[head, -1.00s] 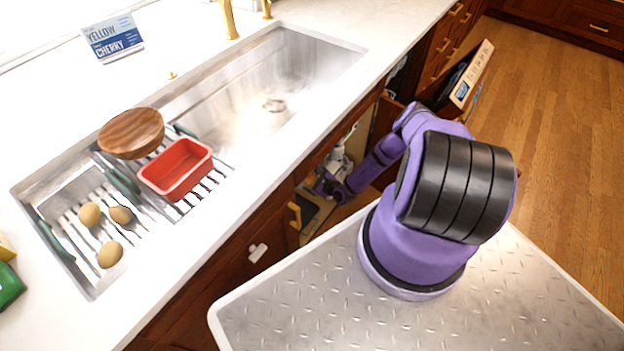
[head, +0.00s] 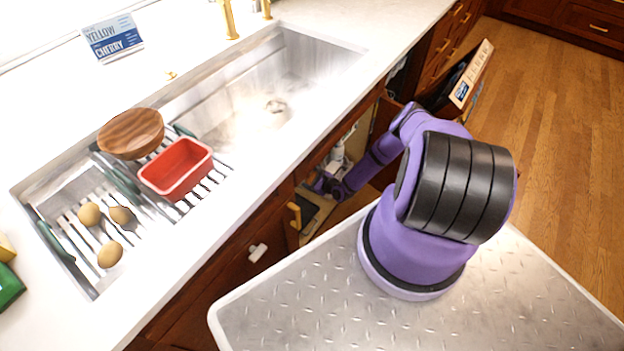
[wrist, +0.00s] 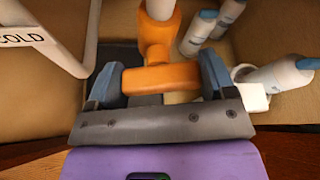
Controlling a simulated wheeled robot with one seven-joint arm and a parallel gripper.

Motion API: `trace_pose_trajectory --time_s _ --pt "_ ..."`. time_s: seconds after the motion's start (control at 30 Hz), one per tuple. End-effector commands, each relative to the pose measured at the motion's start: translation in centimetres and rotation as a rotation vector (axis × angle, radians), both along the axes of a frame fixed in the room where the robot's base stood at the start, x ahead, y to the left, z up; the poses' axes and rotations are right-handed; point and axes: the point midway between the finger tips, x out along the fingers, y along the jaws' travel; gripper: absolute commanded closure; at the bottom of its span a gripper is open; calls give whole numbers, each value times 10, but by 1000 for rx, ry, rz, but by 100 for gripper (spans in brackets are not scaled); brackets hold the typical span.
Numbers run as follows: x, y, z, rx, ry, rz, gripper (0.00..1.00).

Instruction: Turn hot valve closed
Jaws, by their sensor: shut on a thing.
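In the wrist view my gripper (wrist: 160,70) has its two blue-grey fingers on either side of an orange valve handle (wrist: 160,79) and is shut on it. The handle lies roughly crosswise in the picture. It joins an orange valve body (wrist: 156,35) on a white pipe (wrist: 160,8). No HOT label shows, so I cannot read which line this valve is on. A COLD label (wrist: 22,36) shows at the upper left. In the head view my gripper (head: 328,186) is inside the open cabinet under the sink; the valve there is too small to make out.
A white pipe (wrist: 85,40) runs close on the left. The cabinet front and counter edge (head: 262,165) border the opening. The sink (head: 300,62) is above.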

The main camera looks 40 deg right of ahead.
Motion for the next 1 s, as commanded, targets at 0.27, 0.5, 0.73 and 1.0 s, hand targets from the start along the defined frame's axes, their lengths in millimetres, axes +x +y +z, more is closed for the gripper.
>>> trace_pose_trajectory --time_s 0.27,0.5,0.73,1.0 --pt "0 0 0 192 70 1 47" --pt "0 0 0 280 103 1 47" --pt "0 0 0 288 107 -1 47" --pt "0 0 0 287 106 0 0"
